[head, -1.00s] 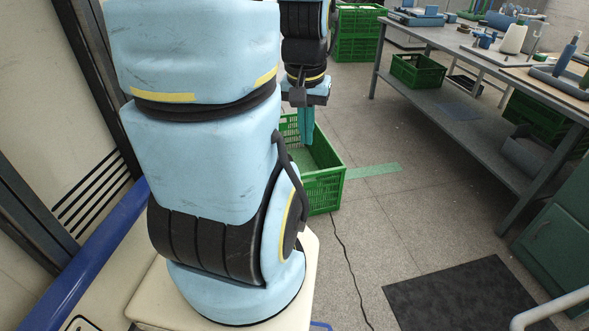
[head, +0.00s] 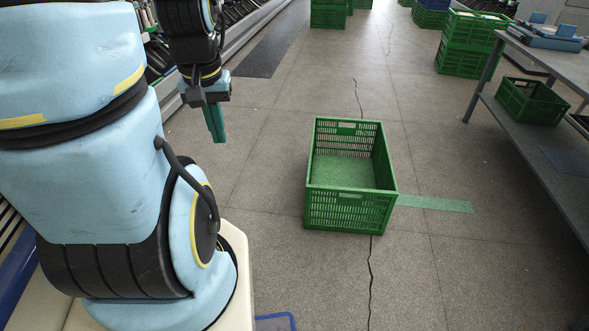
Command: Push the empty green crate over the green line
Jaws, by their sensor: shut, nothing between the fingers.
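The empty green crate (head: 350,210) stands upright on the floor in the middle of the head view. The green line (head: 436,203) shows as a strip on the floor to the right of the crate, running up to its right side. Whether the line continues under the crate is hidden. My gripper (head: 215,124) points down to the left of the crate, clear of it, with bare floor between them. Its fingers are shut and hold nothing.
A metal table (head: 555,60) stands at the right, with a small green crate (head: 531,102) on its lower shelf. Stacked green crates (head: 466,45) stand behind, and more (head: 328,14) at the far back. A dark mat (head: 262,55) lies along the machine at left. A crack crosses the floor.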

